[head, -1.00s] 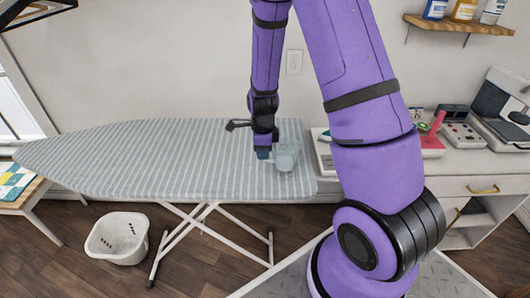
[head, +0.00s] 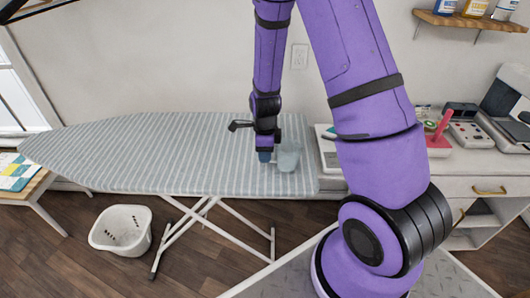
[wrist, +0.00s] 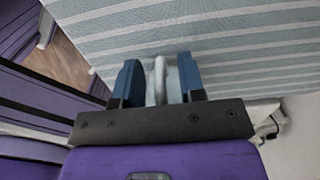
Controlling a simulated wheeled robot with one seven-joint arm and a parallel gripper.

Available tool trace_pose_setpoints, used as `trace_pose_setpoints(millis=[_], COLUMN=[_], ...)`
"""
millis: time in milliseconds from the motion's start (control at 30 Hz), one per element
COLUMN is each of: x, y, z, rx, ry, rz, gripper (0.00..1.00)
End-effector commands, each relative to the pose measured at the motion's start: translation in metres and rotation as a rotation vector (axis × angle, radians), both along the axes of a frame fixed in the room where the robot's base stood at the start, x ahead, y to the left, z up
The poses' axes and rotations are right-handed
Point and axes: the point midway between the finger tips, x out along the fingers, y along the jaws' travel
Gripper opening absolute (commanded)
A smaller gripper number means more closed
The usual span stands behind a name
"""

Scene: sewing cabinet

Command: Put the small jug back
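The small jug (head: 288,157) is pale and translucent and appears to stand upright on the striped ironing board (head: 130,160), near its right end. My gripper (head: 264,157) points down at the jug's left side. In the wrist view, the two blue fingers (wrist: 160,82) are apart, with the jug's pale handle (wrist: 160,72) between them. A gap shows between the handle and each finger, so the gripper looks open around it. The jug's body is mostly hidden in the wrist view.
A desk (head: 475,186) to the right holds a pink-red device (head: 438,143) and a grey machine (head: 505,115). A wooden shelf (head: 470,20) with bottles hangs above it. A white basket (head: 121,230) stands on the floor. The board's left and middle are clear.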

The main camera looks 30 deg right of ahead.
Motion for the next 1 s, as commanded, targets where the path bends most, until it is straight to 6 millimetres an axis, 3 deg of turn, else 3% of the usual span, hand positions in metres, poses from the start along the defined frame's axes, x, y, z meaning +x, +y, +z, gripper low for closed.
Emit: trace_pose_setpoints(millis=[167, 600, 1000], x=[0.001, 0.0, -0.004], y=[0.001, 0.0, 0.003], z=[0.019, 0.096, 0.138], rx=[-0.001, -0.001, 0.011], ry=[-0.004, -0.004, -0.023], rz=[0.002, 0.003, 0.083], gripper=[0.37, 0.37, 0.37])
